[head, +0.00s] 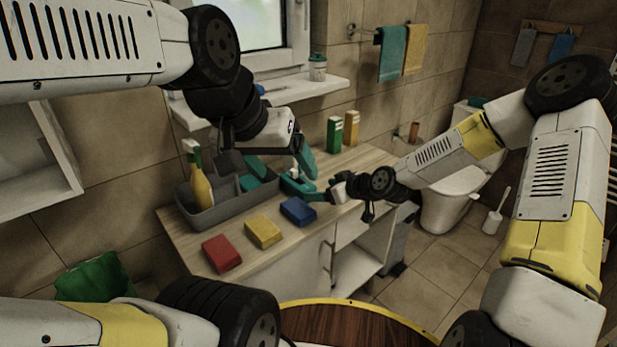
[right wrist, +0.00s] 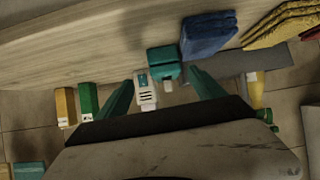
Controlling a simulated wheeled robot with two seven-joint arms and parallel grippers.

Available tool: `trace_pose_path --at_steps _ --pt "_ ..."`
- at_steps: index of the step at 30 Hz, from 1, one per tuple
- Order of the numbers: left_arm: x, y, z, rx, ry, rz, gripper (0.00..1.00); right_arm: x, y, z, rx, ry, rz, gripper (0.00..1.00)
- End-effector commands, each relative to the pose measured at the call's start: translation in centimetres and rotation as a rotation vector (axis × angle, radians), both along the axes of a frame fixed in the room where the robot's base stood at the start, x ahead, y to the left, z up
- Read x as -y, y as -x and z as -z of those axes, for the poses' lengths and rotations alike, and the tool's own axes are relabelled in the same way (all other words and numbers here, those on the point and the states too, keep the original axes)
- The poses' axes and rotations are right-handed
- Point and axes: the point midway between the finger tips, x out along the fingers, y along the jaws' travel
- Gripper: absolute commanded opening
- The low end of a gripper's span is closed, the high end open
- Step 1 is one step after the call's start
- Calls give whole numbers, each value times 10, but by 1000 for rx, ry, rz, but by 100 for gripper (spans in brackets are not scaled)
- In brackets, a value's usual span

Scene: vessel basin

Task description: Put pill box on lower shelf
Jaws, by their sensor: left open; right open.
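In the right wrist view both show between the teal fingers of my open right gripper (right wrist: 161,80). In the head view the right gripper (head: 305,190) is low over the counter, and its fingers partly hide this spot. My left gripper (head: 281,168) is open above the back of the counter beside the grey caddy. The lower shelf (head: 355,268) is in the open white cabinet under the counter.
The grey caddy (head: 215,213) holds a yellow bottle (head: 201,186). A green carton (head: 334,134) and yellow carton (head: 351,128) stand at the back.

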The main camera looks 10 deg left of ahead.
Motion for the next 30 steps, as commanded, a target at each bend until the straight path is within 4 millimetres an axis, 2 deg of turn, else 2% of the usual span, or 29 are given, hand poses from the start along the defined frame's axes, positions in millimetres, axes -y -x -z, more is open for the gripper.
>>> trace_pose_path --at_steps 3,8,17,24,30 --pt "0 0 0 0 0 0 78 -15 -9 6 33 -84 16 78" --pt "0 0 0 0 0 0 78 -22 -16 6 62 -132 32 78" --pt "0 0 0 0 0 0 78 -46 -32 16 68 -140 34 78" --pt "0 0 0 0 0 0 78 -76 -46 26 65 -139 35 78" --pt "0 0 0 0 0 0 78 -86 -55 31 67 -138 34 78"
